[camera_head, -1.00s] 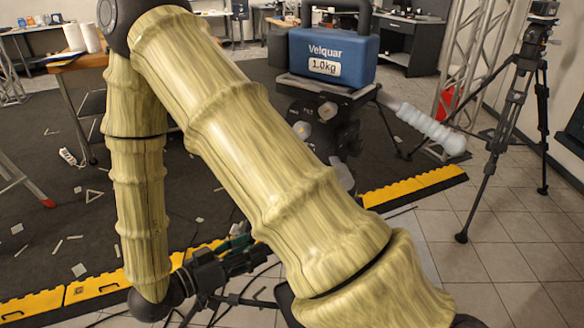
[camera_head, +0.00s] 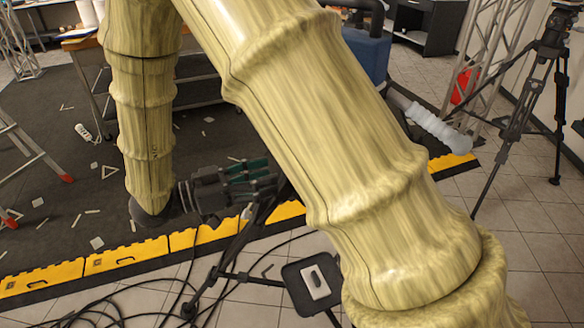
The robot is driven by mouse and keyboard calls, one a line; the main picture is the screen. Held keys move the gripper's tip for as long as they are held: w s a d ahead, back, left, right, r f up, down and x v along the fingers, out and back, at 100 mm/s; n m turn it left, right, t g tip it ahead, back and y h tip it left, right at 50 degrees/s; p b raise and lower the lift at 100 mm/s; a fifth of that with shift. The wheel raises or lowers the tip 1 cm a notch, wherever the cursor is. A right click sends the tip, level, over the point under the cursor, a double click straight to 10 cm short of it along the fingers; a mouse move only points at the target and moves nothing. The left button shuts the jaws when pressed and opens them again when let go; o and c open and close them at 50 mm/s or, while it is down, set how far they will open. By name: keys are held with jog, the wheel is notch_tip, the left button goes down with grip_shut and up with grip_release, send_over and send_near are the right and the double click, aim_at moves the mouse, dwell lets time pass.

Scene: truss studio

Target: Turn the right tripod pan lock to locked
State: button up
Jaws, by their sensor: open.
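My gripper (camera_head: 262,182) is at the picture's centre left, pointing right, with dark fingers and green pads. It is open, and I see nothing between its fingers. Another dark tripod (camera_head: 524,108) stands at the far right. I cannot make out any pan lock or its setting on either one.
A black plate with a white piece on it (camera_head: 314,282) and thin dark legs lie below my gripper. Loose cables (camera_head: 130,300) cover the floor at lower left. A yellow-black edge strip (camera_head: 140,258) crosses the floor. A metal truss (camera_head: 490,60) stands at right.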

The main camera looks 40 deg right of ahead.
jog(key=shift+p+x, duration=0.35)
jog(key=shift+x, duration=2.85)
jog(key=shift+w, duration=0.1)
jog(key=c, duration=1)
jog(key=shift+m, duration=0.6)
jog(key=o, duration=1)
